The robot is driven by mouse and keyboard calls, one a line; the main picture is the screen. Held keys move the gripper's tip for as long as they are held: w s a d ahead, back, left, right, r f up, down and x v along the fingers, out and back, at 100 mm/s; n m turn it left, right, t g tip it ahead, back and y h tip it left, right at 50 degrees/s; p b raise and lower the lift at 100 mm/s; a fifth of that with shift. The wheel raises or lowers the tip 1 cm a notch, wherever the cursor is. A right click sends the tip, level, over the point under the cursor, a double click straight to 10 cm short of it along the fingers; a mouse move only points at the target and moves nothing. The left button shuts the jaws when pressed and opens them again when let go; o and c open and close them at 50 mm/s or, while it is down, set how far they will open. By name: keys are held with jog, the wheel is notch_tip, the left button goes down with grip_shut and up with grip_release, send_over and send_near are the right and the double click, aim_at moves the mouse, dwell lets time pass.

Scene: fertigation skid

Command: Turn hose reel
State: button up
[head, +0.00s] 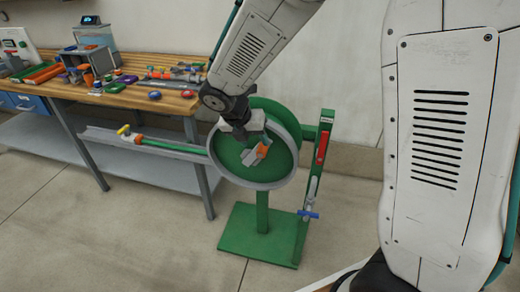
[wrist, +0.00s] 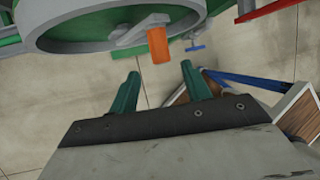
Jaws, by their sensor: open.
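The hose reel (head: 229,160) is a green disc with a grey rim, standing on a green post and base plate. A grey crank with an orange handle (head: 263,150) sits on its face. In the wrist view the orange handle (wrist: 158,45) points down in the picture, just beyond the gap between my fingertips. My gripper (wrist: 158,77) is open, with two green fingers apart and nothing between them. In the head view my gripper (head: 252,138) is in front of the reel's face, close to the handle, and partly hides the crank. Contact with the handle is not visible.
A wooden workbench (head: 150,99) with tools and boxes stands left. A grey trough (head: 178,150) with a green hose and yellow-tipped fitting reaches the reel. A green upright (head: 312,195) with red and blue handles stands right. Floor in front is clear.

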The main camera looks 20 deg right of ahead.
aim_at(260, 150)
jog(key=x, duration=0.6)
jog(key=shift+d, duration=0.1)
grip_shut()
